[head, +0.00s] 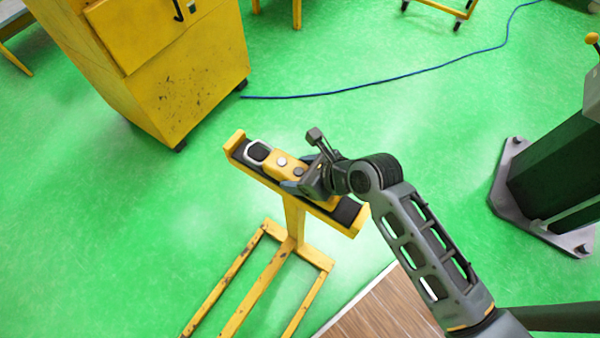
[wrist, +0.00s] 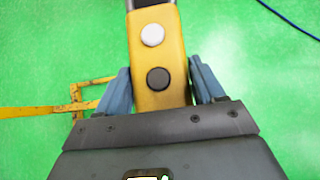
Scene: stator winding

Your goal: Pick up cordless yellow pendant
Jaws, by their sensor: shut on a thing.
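The yellow pendant (head: 272,157) is at the top of a yellow stand (head: 292,212), over its dark-padded shelf (head: 347,212). It has a light button, a dark button and a pale loop at its far end. In the wrist view the pendant (wrist: 160,58) lies between both blue fingers. My gripper (head: 304,187) is shut on the pendant's body from the right end. The gripper also shows in the wrist view (wrist: 160,90). I cannot tell whether the pendant touches the pad, as the gripper hides part of it.
A yellow cabinet (head: 185,85) on casters stands at the upper left. A blue cable (head: 400,76) runs across the green floor. A dark machine column (head: 560,165) on a grey base is at the right. Open floor lies around the stand.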

